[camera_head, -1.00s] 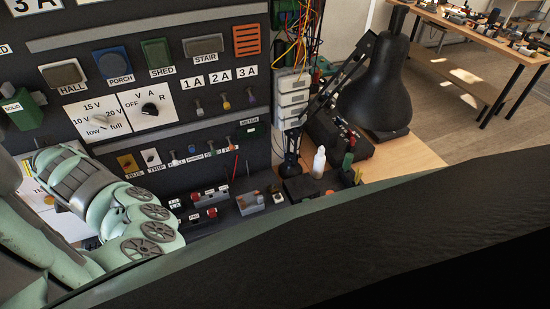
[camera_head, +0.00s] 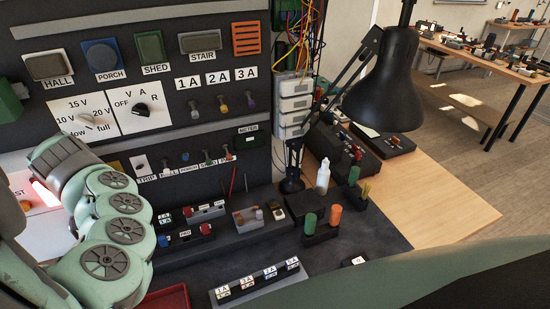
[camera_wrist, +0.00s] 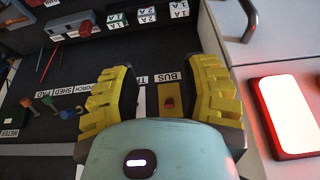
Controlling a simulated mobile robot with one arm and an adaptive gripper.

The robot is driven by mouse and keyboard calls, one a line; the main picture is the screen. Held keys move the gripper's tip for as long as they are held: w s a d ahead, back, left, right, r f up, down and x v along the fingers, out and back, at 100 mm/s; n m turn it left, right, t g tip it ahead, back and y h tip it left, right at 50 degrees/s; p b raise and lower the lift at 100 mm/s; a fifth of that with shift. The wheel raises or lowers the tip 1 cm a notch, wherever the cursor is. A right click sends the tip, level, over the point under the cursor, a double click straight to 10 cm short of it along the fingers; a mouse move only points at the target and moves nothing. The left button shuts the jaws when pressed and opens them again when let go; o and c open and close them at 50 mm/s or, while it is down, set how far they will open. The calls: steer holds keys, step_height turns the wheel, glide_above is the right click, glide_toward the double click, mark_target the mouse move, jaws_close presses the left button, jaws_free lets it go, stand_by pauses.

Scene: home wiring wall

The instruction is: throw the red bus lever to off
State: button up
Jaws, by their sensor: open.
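The red bus lever (camera_wrist: 170,102) shows in the wrist view as a small red tip on a yellow plate (camera_wrist: 172,88) under the BUS label. My gripper (camera_wrist: 163,92) is open, with one yellow ribbed finger on each side of the plate. The lever lies between the fingers in the picture; I cannot tell how deep they reach or whether they touch it. My gripper's housing covers the near end of the plate.
A glowing red-framed panel (camera_wrist: 283,115) is right of my gripper in the wrist view. Small switches (camera_head: 207,157) run in a row right of my arm. A red tray (camera_head: 165,302), labelled blocks (camera_head: 262,281) and a black lamp (camera_head: 384,85) stand on the bench.

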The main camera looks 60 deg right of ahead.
steer(key=w+d, duration=0.3)
steer(key=w, duration=0.2)
steer(key=w+d, duration=0.2)
steer(key=w, duration=0.1)
steer(key=shift+w+d, duration=0.1)
steer(key=shift+d, duration=0.25)
steer(key=shift+w+d+f, duration=0.1)
steer(key=shift+w+f, duration=0.05)
steer(key=shift+f, duration=0.45)
steer(key=shift+o, duration=0.2)
stand_by(0.4)
jaws_close()
stand_by(0.3)
